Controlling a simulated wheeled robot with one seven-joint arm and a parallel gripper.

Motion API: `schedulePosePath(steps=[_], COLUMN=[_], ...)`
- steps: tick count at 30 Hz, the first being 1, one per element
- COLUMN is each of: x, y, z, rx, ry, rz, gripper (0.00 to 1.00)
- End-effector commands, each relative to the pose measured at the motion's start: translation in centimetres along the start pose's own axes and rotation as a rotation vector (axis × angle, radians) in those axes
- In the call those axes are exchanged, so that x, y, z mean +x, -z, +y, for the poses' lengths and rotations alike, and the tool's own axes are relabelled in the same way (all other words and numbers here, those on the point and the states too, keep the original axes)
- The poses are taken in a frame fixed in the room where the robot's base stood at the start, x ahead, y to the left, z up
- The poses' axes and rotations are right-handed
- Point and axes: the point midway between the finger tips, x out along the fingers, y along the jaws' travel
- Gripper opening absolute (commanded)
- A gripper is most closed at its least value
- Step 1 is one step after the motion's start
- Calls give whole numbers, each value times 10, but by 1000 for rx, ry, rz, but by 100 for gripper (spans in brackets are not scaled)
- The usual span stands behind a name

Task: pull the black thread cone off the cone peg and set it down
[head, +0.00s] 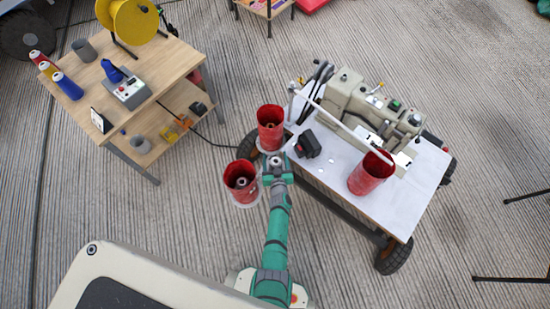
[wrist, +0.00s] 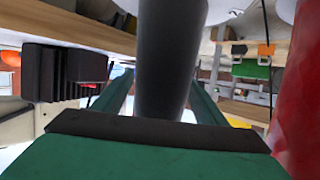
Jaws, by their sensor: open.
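My gripper (head: 276,162) is at the end of the green arm, beside the white-topped cart, between two red cylinders. In the wrist view a dark, smooth, slightly tapered column (wrist: 170,60) stands between my two green fingers. It looks like the black thread cone, but its ends are cut off or hidden. My fingers lie on either side of it, open; I cannot tell whether they touch it. In the head view I cannot make out the cone or its peg; my gripper may cover them.
Red cylinders stand close to my gripper, behind (head: 270,128) and to the left (head: 241,182); another (head: 371,172) is on the cart (head: 412,203). A black ribbed block (head: 307,144) sits at the cart's near-left edge. A wooden workbench (head: 150,70) is at the upper left.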

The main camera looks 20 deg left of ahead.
Motion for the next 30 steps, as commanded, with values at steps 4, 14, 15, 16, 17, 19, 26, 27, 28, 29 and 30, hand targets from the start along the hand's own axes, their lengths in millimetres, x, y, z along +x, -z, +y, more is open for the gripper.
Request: schedulePosePath(steps=[4, 14, 15, 16, 17, 19, 26, 27, 28, 29, 30], x=[0, 0, 0, 0, 0, 0, -2, -3, -3, -3, -4], y=[0, 1, 1, 1, 2, 3, 8, 9, 10, 10, 12], z=[0, 0, 0, 0, 0, 0, -1, -1, -1, -1, -1], rx=[0, 0, 0, 0, 1, 0, 0, 0, 0, 0, 0], ry=[0, 1, 1, 1, 1, 2, 4, 4, 4, 4, 4], rz=[0, 2, 2, 2, 2, 2, 1, 1, 0, 0, 0], gripper=[65, 14, 14, 14, 14, 14, 14, 14, 14, 14, 14])
